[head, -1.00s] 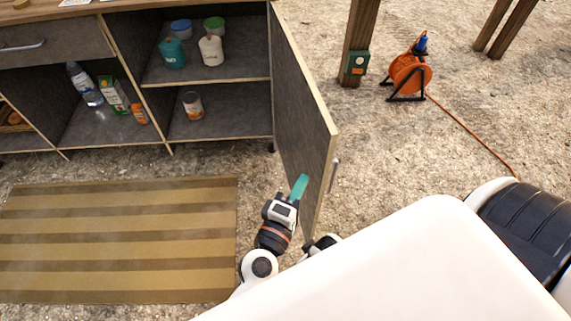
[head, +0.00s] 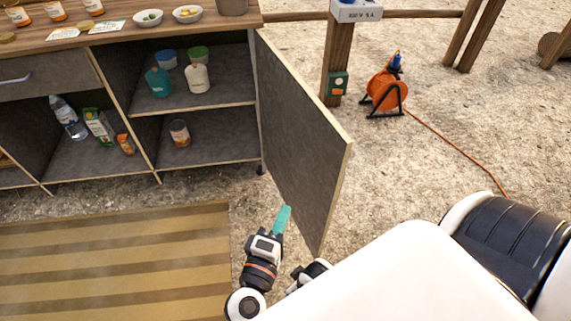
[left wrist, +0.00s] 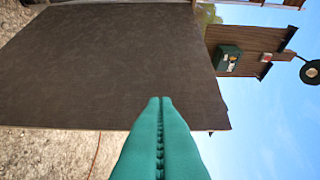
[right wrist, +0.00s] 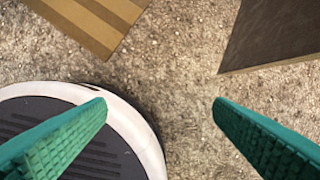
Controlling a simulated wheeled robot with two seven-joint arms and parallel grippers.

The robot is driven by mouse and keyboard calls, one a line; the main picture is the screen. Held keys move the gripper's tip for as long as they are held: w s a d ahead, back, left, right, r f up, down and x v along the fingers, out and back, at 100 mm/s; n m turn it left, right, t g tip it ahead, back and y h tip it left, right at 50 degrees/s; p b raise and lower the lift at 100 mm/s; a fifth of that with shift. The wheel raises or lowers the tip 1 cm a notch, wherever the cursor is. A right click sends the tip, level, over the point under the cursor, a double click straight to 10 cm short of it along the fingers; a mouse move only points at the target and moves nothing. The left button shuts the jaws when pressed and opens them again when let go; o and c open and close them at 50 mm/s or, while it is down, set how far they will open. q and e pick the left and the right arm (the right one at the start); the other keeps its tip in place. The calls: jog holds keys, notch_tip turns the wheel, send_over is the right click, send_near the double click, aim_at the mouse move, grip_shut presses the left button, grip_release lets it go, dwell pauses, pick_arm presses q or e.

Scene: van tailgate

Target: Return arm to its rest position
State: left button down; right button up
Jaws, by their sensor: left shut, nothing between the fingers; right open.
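My left gripper (head: 283,219) has green fingers and is low in front of the open cabinet door (head: 300,140). In the left wrist view the fingers (left wrist: 161,100) are pressed together with nothing between them, and the door's dark face (left wrist: 110,65) fills much of the picture behind them. I cannot tell how large the gap to the door is. My right gripper (right wrist: 160,102) is open and empty in the right wrist view, above gravel. In the head view its fingers are hidden.
The cabinet shelf (head: 200,105) holds cups and jars. A striped mat (head: 110,260) lies on the gravel. An orange cable reel (head: 386,92) stands at the back right, beyond open ground.

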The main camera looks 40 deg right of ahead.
pick_arm(q)
jog(key=s+a, duration=0.2)
jog(key=s, duration=0.5)
jog(key=shift+s+a, duration=0.15)
jog(key=shift+a, duration=0.05)
pick_arm(e)
jog(key=shift+s+d+f, duration=0.15)
jog(key=shift+d+f, duration=0.5)
jog(key=shift+f, duration=0.05)
